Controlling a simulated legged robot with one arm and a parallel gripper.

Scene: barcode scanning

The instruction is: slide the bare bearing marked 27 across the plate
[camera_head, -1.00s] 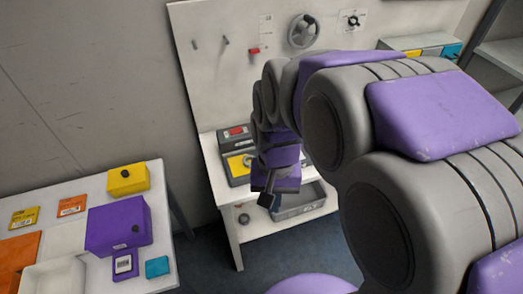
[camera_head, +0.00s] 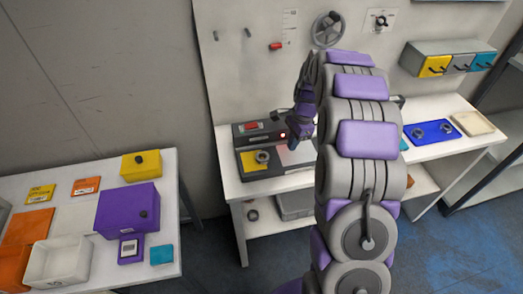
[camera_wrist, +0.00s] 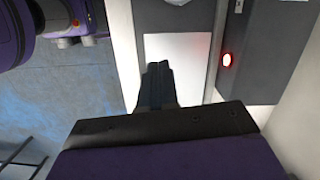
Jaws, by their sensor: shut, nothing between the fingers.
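A bare grey ring-shaped bearing (camera_head: 262,156) lies on the yellow area (camera_head: 247,166) of the dark scanning station on the bench; no number on it is legible. My gripper (camera_head: 293,144) is at the station, to the right of this bearing and apart from it. In the wrist view my gripper's fingers (camera_wrist: 158,72) are shut together with nothing between them, over a bright white plate (camera_wrist: 185,62). That bearing does not show in the wrist view. A red light (camera_wrist: 227,59) glows on the dark housing beside the plate.
A blue tray (camera_head: 432,141) with ring-like parts and a beige tray (camera_head: 473,123) stand on the bench's right. Another dark ring (camera_head: 252,215) and a grey bin (camera_head: 295,205) are on the lower shelf. A side table at left holds a purple box (camera_head: 127,210).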

